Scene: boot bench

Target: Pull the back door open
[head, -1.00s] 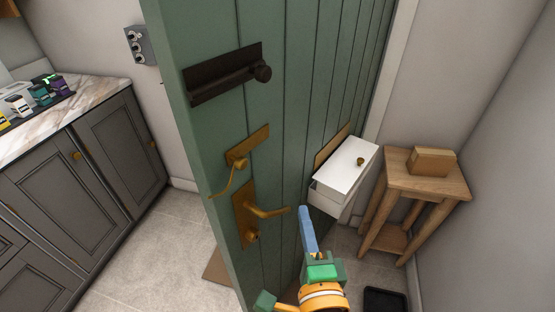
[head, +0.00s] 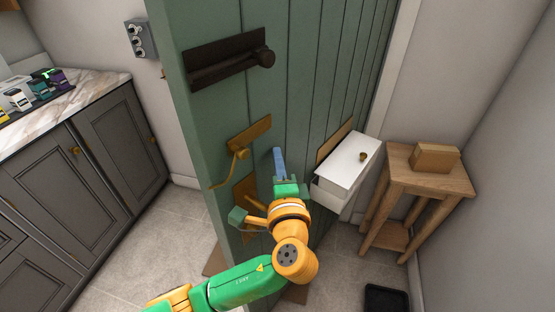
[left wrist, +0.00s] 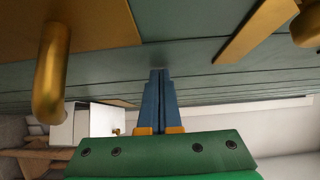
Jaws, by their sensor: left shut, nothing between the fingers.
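The green plank back door (head: 300,80) stands ajar, its free edge toward the kitchen units on the left. It carries a dark bolt (head: 225,62), a brass pull handle (head: 240,155) and a brass lever handle below, now mostly hidden behind my arm. In the left wrist view a brass handle (left wrist: 52,70) curves close on the left. My left gripper (head: 279,160) is shut and empty, its blue fingers pointing at the door face, right of the brass handles. The fingers also show shut together in the left wrist view (left wrist: 158,85). My right gripper is not in view.
A white box (head: 346,165) is fixed to the door on the right. A wooden stand (head: 428,180) with a small wooden box (head: 435,158) and a black tray (head: 386,298) are near the right wall. Grey cabinets (head: 70,175) stand left. Tiled floor between is clear.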

